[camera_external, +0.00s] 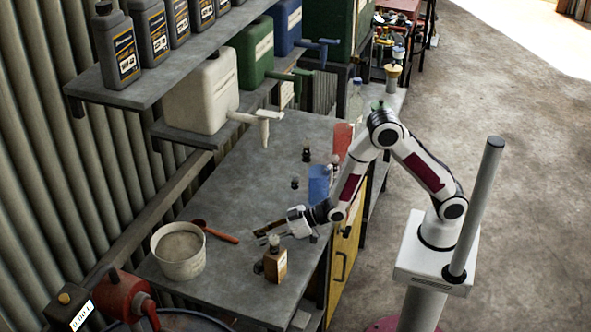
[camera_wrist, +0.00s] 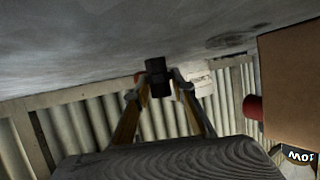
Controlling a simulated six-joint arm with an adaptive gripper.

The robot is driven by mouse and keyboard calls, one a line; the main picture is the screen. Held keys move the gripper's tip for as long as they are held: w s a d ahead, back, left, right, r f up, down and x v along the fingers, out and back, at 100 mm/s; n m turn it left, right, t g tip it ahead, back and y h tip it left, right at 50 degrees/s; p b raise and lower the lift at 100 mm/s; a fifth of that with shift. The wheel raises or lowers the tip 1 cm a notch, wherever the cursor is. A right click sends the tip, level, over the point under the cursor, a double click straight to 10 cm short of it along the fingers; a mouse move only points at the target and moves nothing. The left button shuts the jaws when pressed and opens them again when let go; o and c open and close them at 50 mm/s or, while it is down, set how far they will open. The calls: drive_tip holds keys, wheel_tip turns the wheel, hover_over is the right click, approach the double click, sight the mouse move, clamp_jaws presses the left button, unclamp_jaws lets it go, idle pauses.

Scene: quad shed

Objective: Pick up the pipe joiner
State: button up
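My gripper (camera_wrist: 161,82) is low over the grey workbench, pointing left in the external view (camera_external: 264,233). Its two fingers are apart. In the wrist view, a small dark cylinder (camera_wrist: 158,70), which looks like the pipe joiner, shows at the gap between the fingertips, close to the bench surface. I cannot tell whether it lies between the fingers or just beyond them, or whether they touch it. In the external view I cannot make it out clearly at the fingertips.
A white bucket (camera_external: 179,262) and a red-handled tool (camera_external: 221,236) are to the left. Jerry cans (camera_external: 203,95) sit on a shelf above.

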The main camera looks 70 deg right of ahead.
sight(262, 233)
drive_tip(key=shift+r, duration=0.15)
drive_tip(key=shift+c, duration=0.3)
drive_tip(key=shift+r, duration=4.85)
